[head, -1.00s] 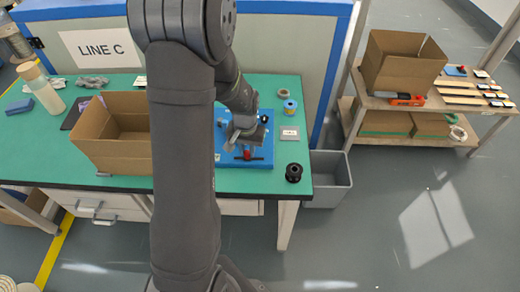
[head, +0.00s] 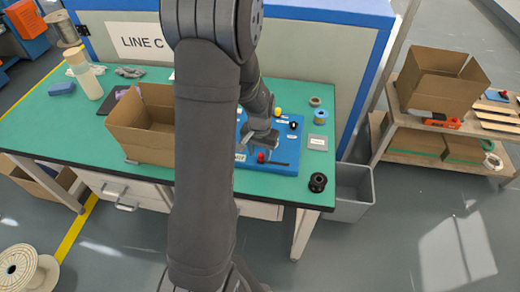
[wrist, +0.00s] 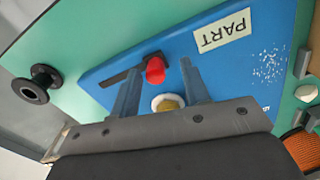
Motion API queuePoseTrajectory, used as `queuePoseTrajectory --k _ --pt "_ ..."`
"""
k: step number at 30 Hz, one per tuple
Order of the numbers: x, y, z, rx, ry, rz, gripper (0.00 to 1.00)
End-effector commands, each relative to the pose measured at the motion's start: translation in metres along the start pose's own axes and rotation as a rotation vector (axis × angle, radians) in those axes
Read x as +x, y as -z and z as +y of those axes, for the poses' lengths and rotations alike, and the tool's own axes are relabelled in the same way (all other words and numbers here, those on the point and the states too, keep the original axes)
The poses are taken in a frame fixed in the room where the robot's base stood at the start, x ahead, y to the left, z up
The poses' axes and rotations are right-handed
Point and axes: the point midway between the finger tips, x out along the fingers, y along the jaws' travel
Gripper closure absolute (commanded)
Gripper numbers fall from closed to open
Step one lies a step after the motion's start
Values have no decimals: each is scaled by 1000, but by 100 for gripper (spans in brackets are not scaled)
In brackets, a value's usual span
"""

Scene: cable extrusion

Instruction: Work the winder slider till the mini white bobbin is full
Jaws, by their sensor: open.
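The winder is a blue board (head: 285,160) on the green table, with a "PART" label in the wrist view. Its slider has a red knob (wrist: 155,70) at one end of a dark track (wrist: 120,78); the knob also shows in the head view (head: 261,157). A small white ring with a yellow-brown core (wrist: 168,103), apparently the mini white bobbin, sits partly hidden behind my gripper's palm. How full it is cannot be told. My gripper (wrist: 160,80) is open above the board, its fingers on either side of the red knob and apart from it.
A black spool (head: 317,182) lies at the table's front right corner. A blue spool (head: 321,115) and a grey plate (head: 317,142) are right of the board. An open cardboard box (head: 150,140) stands left of my arm. A grey bin (head: 352,190) is below the table edge.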

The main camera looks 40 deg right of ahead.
Motion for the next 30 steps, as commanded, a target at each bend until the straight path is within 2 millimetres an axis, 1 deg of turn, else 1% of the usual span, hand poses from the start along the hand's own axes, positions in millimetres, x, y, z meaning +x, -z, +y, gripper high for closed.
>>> queuePoseTrajectory --k 5,8,11,21,24,27,30 --pt "-10 0 0 0 0 2 58" --pt "-25 1 0 0 0 4 58" --pt "-46 1 0 0 0 5 58" --pt "-127 1 0 0 1 6 58" --pt "-146 0 0 0 1 4 58" --pt "-160 0 -1 0 1 3 58" --pt "-169 0 -1 0 0 2 58"
